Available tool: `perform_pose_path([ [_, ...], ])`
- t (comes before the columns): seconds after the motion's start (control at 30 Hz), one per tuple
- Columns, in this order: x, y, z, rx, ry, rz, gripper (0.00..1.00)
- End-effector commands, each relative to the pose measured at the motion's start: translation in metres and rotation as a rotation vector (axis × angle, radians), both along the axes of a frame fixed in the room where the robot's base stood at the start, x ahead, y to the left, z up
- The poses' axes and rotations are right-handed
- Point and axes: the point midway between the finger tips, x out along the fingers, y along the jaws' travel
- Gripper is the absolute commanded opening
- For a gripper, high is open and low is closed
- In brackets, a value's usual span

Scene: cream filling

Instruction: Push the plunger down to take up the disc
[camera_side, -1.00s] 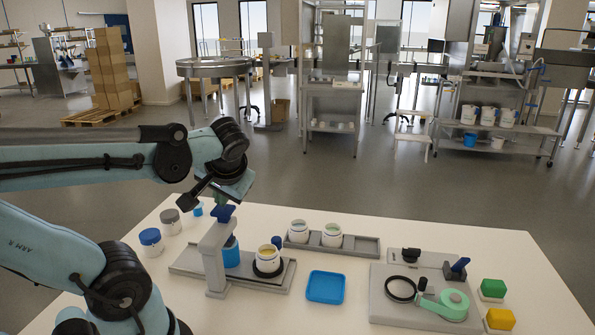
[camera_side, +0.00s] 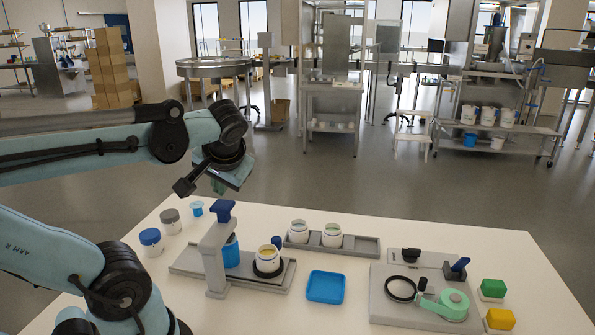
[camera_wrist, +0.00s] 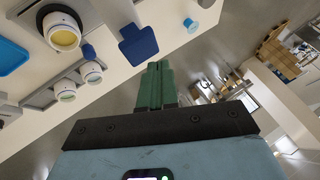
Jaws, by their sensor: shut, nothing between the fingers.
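The plunger has a dark blue knob (camera_side: 223,211) on top of a grey stand (camera_side: 216,260); in the wrist view the knob (camera_wrist: 138,46) lies just ahead and left of the fingers. I cannot make out the disc.
Behind the base, a grey tray (camera_side: 360,251) holds two white jars. A blue square dish (camera_side: 325,287) lies in front. Lidded jars (camera_side: 150,240) and a small blue cup (camera_side: 196,208) stand left.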

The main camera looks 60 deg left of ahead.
Motion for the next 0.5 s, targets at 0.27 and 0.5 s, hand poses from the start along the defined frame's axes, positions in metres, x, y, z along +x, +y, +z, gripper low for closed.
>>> perform_pose_path([
  [0.27, 0.000, 0.000, 0.005, 0.000, 0.000, 0.000, 0.00],
  [0.5, 0.000, 0.000, 0.026, 0.000, 0.000, 0.000, 0.00],
])
